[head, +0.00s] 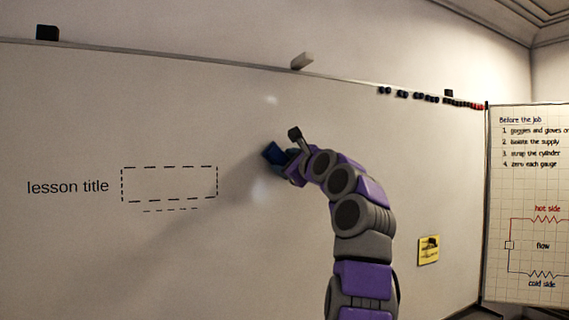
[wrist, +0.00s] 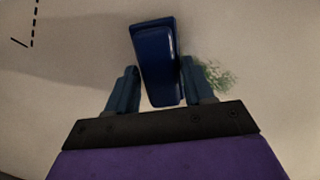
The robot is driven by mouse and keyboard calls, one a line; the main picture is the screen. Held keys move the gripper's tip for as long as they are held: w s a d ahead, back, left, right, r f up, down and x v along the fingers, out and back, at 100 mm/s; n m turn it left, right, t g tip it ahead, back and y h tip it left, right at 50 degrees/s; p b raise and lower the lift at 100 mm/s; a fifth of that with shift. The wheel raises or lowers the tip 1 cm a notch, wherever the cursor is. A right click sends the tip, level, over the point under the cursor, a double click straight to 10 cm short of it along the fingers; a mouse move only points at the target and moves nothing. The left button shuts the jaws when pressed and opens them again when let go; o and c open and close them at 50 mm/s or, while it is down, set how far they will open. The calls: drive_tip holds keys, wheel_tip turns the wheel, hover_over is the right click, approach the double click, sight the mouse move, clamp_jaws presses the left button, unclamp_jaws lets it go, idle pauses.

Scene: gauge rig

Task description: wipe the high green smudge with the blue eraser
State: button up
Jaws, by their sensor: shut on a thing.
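The blue eraser (wrist: 156,62) is between the fingers of my gripper (wrist: 160,88) in the wrist view, and the gripper is shut on it. In the head view the eraser (head: 274,153) shows at the end of my raised arm, in front of the whiteboard. I cannot tell whether it touches the board. The green smudge (wrist: 215,76) is a faint scribbled patch on the board, just right of the eraser and partly behind the right finger in the wrist view. In the head view the smudge is hidden behind my gripper and arm.
The whiteboard (head: 90,105) has a dashed box (head: 169,184) beside "lesson title" on the left. A yellow note (head: 429,250) is at lower right. Magnets (head: 418,96) line the top edge. A flip chart (head: 525,200) stands at far right.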

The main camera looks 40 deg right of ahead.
drive_tip(key=shift+w+r, duration=0.1)
drive_tip(key=shift+w+a+r+p, duration=0.1)
drive_tip(key=shift+w+a+p, duration=0.2)
drive_tip(key=shift+a, duration=0.25)
drive_tip(key=shift+w+d, duration=0.3)
drive_tip(key=shift+d, duration=0.35)
drive_tip(key=shift+s+d+r+p, duration=0.1)
drive_tip(key=shift+s+d+p, duration=0.15)
drive_tip(key=shift+d+p, duration=0.25)
drive_tip(key=shift+s+d+p, duration=0.2)
drive_tip(key=shift+d+p, duration=0.3)
drive_tip(key=shift+d+f, duration=0.2)
drive_tip(key=shift+d, duration=0.25)
drive_tip(key=s+d+p, duration=0.2)
drive_tip(key=d+p, duration=0.8)
drive_tip(key=shift+p, duration=0.35)
